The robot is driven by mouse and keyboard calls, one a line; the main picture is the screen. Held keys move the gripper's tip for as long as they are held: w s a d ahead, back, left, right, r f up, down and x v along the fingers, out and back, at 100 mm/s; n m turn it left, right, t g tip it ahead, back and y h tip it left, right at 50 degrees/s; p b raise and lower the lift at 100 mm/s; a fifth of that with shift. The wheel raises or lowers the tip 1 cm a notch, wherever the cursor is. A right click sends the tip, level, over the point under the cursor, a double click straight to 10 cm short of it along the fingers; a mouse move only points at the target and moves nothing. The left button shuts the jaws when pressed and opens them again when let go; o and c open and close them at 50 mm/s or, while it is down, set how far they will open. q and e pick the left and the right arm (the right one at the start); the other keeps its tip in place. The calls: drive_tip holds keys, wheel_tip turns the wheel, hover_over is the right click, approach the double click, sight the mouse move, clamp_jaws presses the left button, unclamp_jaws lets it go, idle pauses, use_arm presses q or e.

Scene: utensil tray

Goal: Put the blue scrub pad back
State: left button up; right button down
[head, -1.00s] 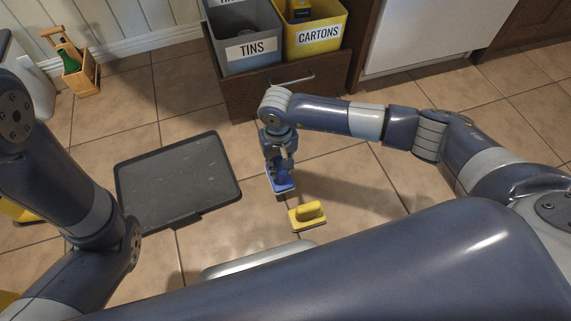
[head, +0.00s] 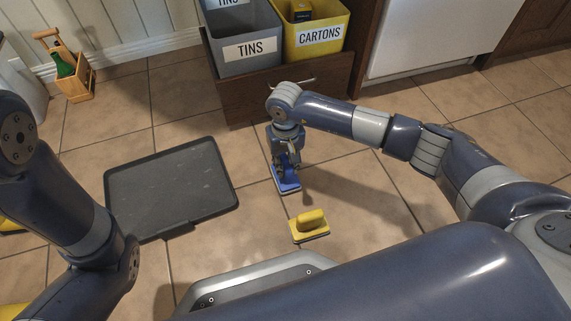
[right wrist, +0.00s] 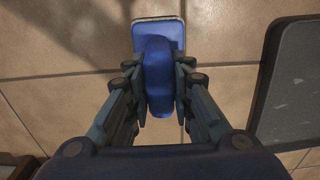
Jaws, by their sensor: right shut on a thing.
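The blue scrub pad (head: 287,186) is a flat blue block with a raised handle. My right gripper (head: 285,166) is shut on its handle from above, with the pad hanging below the fingers. In the right wrist view the handle of the blue scrub pad (right wrist: 158,68) sits between both fingers of the right gripper (right wrist: 160,100), and the pad's base shows beyond them. Whether the pad touches the floor is hard to tell. My left arm shows at the left, but its gripper is out of view.
A yellow scrub pad (head: 310,227) lies on the tiled floor, nearer to me. A dark flat tray (head: 172,188) lies to the left. A grey TINS bin (head: 245,68) and a yellow CARTONS bin (head: 340,52) stand behind. A wooden caddy (head: 80,85) holds a green bottle.

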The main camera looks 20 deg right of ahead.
drive_tip(key=shift+f, duration=0.1)
drive_tip(key=c, duration=1.4)
unclamp_jaws()
wheel_tip(320, 180, up, 12)
drive_tip(key=p, duration=0.8)
drive_tip(key=shift+p, duration=0.3)
